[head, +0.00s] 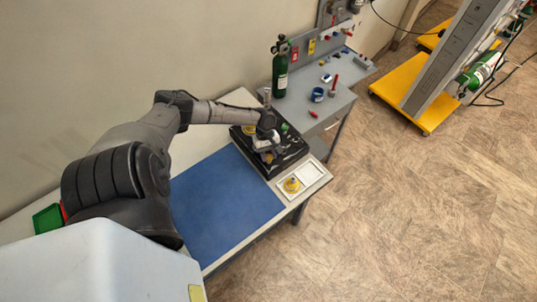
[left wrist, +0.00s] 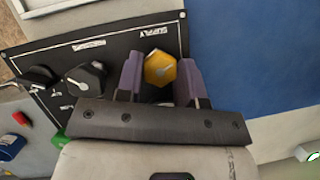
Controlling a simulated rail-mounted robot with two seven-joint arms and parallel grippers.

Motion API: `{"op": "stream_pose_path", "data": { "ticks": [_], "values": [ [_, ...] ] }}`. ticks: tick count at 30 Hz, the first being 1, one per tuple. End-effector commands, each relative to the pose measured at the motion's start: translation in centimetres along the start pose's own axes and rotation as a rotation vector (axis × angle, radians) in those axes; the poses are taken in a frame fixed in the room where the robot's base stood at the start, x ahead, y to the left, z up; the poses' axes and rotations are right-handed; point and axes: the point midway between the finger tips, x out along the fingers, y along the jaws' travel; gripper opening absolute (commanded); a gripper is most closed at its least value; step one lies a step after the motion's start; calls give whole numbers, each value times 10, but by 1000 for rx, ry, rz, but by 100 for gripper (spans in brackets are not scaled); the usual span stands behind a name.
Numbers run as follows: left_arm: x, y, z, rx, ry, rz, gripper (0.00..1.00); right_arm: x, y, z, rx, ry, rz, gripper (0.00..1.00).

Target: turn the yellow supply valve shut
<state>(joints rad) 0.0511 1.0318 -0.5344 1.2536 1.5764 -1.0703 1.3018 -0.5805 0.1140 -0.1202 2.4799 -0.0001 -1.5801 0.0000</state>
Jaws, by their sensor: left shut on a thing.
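The yellow supply valve (left wrist: 159,68) is a faceted knob with a pale pointer mark, on a black panel (left wrist: 110,52). My left gripper (left wrist: 160,76) is shut on it, one purple finger on each side. In the head view my left gripper (head: 266,146) reaches down over the black panel (head: 292,153) and largely hides the valve. A black knob (left wrist: 85,78) sits beside the left finger in the left wrist view. Small white labels lie near both knobs. My right gripper is in neither view.
A blue mat (head: 225,200) lies on the bench beside the panel. A green cylinder (head: 280,72) stands on the grey bench (head: 330,105) behind, among small parts.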

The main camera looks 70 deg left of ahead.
Motion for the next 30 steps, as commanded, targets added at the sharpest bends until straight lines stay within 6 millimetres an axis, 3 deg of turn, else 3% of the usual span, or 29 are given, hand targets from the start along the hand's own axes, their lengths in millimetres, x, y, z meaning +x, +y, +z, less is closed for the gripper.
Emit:
{"op": "stream_pose_path", "data": {
  "ticks": [30],
  "values": [
    [-1,5,3,854,-2,-353,11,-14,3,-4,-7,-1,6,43]
  ]
}}
